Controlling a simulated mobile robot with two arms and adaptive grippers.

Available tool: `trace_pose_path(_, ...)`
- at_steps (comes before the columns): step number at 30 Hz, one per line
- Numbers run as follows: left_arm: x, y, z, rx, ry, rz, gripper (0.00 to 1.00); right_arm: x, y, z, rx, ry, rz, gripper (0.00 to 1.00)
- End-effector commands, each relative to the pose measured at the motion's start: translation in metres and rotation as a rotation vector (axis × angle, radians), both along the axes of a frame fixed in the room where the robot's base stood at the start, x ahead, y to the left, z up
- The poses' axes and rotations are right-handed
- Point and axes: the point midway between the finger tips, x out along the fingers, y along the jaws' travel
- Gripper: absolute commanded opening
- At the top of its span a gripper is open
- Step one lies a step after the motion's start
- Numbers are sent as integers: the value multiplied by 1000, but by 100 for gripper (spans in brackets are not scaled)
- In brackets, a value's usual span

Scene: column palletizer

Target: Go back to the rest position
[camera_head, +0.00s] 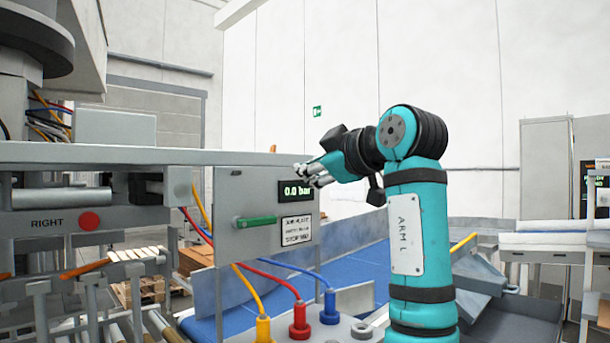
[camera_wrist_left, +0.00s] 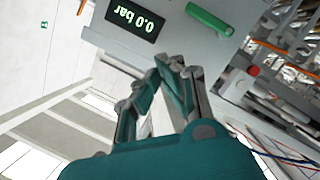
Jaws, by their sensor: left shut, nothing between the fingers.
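My left gripper (camera_head: 312,174) is at the end of the teal left arm, right in front of the grey panel (camera_head: 225,281). Its fingers are shut with nothing between them. They show in the left wrist view (camera_wrist_left: 172,66), pointing toward the panel face. The panel carries a display (camera_head: 296,191) reading 0.0 bar and a green handle (camera_head: 256,222) that lies level. The handle also shows in the left wrist view (camera_wrist_left: 210,19). I cannot tell whether the fingertips touch the panel. My right gripper is in neither view.
Yellow, red (camera_head: 299,320) and blue (camera_head: 330,306) hose fittings stand below the panel. A blue conveyor (camera_head: 350,268) runs behind it. A machine frame with a red button (camera_head: 89,221) fills the left. A grey cabinet (camera_head: 546,170) stands at the right.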

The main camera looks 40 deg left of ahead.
Motion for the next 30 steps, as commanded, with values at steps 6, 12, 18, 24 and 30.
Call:
trace_pose_path(6,0,1,0,0,0,0,0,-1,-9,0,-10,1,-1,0)
trace_pose_path(12,0,1,0,0,0,0,0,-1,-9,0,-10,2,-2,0)
trace_pose_path(18,39,-2,-28,61,109,-58,0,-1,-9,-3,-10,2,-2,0)
trace_pose_path(24,141,-18,-127,211,400,-250,0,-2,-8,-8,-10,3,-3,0)
trace_pose_path(30,216,-40,-257,322,663,-464,0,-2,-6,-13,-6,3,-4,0)
